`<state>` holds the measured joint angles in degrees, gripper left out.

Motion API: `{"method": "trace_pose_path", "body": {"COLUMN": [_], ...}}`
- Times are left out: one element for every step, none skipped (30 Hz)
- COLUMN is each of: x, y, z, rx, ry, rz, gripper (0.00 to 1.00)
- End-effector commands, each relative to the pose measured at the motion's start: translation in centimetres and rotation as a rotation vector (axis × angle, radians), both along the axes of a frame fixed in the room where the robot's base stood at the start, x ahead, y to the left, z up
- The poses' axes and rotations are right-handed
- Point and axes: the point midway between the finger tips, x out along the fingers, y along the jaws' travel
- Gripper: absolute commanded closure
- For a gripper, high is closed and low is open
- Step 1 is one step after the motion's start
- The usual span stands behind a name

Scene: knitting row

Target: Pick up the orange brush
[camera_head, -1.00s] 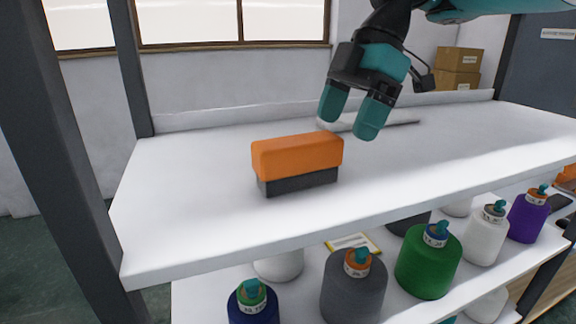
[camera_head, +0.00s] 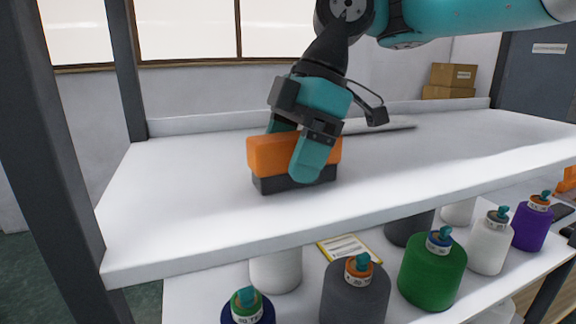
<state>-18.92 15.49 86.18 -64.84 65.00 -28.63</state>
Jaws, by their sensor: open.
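The orange brush (camera_head: 267,156) is a block with an orange top and dark grey bottom. It lies bristle side down on the white upper shelf (camera_head: 160,235), left of the middle. My gripper (camera_head: 294,160) is at the brush with its teal fingers pointing down. One finger is in front of the brush's near face and hides part of its right half. The other finger is behind the brush, mostly hidden. The jaws are open around the brush; I cannot tell whether either finger touches it.
A thin grey rod-like item (camera_head: 380,126) lies at the back of the shelf. Dark posts (camera_head: 128,80) stand at the left. Yarn cones, including a green one (camera_head: 432,272), stand on the lower shelf with a yellow-edged card (camera_head: 347,248). The upper shelf's right side is clear.

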Motion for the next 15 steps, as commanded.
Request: {"method": "trace_pose_path", "body": {"x": [0.01, 0.01, 0.01, 0.01, 0.01, 0.01, 0.01, 0.02, 0.02, 0.02, 0.02, 0.02, 0.02, 0.02, 0.03], "y": [0.00, 0.00, 0.00, -0.01, -0.01, -0.01, -0.01, -0.02, -0.01, -0.02, -0.02, -0.02, -0.02, -0.02, -0.02], "z": [0.06, 0.07, 0.07, 0.06, 0.06, 0.03, 0.01, -0.03, -0.08, -0.13, -0.17, -0.24, -0.28, -0.33, -0.38], "rx": [0.000, 0.000, 0.000, 0.000, 0.000, 0.000, 0.000, 0.000, 0.000, 0.000, 0.000, 0.000, 0.000, 0.000, 0.000], "ry": [0.000, 0.000, 0.000, 0.000, 0.000, 0.000, 0.000, 0.000, 0.000, 0.000, 0.000, 0.000, 0.000, 0.000, 0.000], "rz": [0.000, 0.000, 0.000, 0.000, 0.000, 0.000, 0.000, 0.000, 0.000, 0.000, 0.000, 0.000, 0.000, 0.000, 0.000], "gripper": [0.21, 0.21, 0.21, 0.21, 0.21, 0.21, 0.21, 0.21, 0.21, 0.21, 0.21, 0.21, 0.21, 0.21, 0.21]}}
